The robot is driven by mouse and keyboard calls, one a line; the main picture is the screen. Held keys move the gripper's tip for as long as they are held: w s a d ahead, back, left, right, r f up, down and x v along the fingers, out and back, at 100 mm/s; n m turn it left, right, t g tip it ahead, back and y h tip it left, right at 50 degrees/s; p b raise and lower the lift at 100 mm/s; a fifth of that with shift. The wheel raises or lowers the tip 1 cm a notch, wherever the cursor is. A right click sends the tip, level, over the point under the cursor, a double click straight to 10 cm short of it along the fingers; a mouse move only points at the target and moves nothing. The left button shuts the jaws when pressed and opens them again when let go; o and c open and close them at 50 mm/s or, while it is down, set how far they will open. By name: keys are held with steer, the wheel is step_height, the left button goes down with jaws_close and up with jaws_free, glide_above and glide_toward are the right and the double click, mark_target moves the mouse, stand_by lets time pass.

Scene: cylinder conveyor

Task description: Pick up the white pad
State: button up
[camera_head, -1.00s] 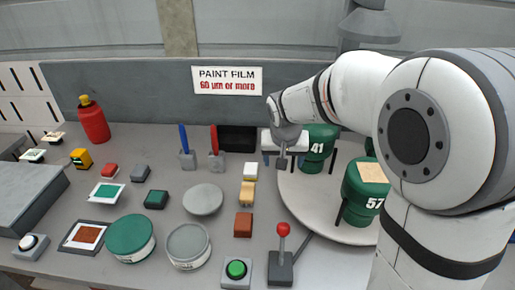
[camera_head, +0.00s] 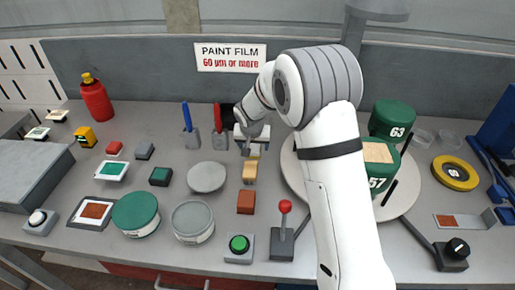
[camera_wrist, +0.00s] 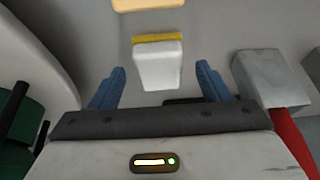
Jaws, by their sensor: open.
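The white pad (camera_wrist: 158,68) shows in the wrist view as a small white block with a yellow strip along its far edge. My gripper (camera_wrist: 160,70) is open, with its blue fingers to the left and right of the pad and clear space on both sides. Whether the fingers are down at the pad's height I cannot tell. In the head view my gripper (camera_head: 249,143) is over the pad's place behind the tan block (camera_head: 249,172), and it hides most of the pad.
A grey holder (camera_wrist: 272,82) with a red handle stands right of my gripper in the wrist view. The round turntable (camera_head: 402,206) with green cylinders is to the right. A red-brown block (camera_head: 245,202) and a red-knobbed lever (camera_head: 285,207) are nearer the front.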

steer(key=shift+w+f, duration=0.2)
steer(key=shift+f, duration=0.3)
steer(key=c, duration=1.1)
